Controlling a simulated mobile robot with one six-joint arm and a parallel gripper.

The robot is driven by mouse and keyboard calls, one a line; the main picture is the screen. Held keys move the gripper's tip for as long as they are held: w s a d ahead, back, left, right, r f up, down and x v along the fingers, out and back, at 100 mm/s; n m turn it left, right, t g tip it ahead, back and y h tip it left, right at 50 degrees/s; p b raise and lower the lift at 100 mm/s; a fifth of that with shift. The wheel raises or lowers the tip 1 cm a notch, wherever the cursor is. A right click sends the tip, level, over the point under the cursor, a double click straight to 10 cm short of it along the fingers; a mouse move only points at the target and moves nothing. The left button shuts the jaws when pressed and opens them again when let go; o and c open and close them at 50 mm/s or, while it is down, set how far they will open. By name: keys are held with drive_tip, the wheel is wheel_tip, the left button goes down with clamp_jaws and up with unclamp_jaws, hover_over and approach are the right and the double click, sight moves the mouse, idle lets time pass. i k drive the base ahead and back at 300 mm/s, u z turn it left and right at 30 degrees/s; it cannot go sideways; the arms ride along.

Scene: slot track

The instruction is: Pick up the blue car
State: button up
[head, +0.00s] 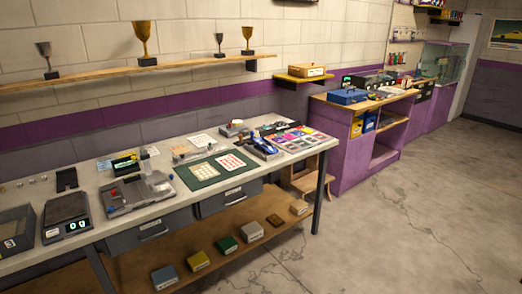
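A small blue shape (262,142), which looks like the blue car, is on the long pale workbench (237,147) near its right end. It seems to sit on or beside a dark object, between the green mat and the colourful mat. It is too small to make out wheels or details. My gripper is not in view.
The bench also holds a green mat (206,177) with sheets, a colourful mat (304,137), a clear-covered device (127,194) and a scale (66,221). Several small boxes sit on the lower shelf (235,232). A purple counter (352,150) stands beyond. The concrete floor (420,220) at right is clear.

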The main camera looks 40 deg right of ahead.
sight(262, 145)
drive_tip(key=z, duration=0.05)
drive_tip(key=i, duration=1)
drive_tip(key=u, duration=0.05)
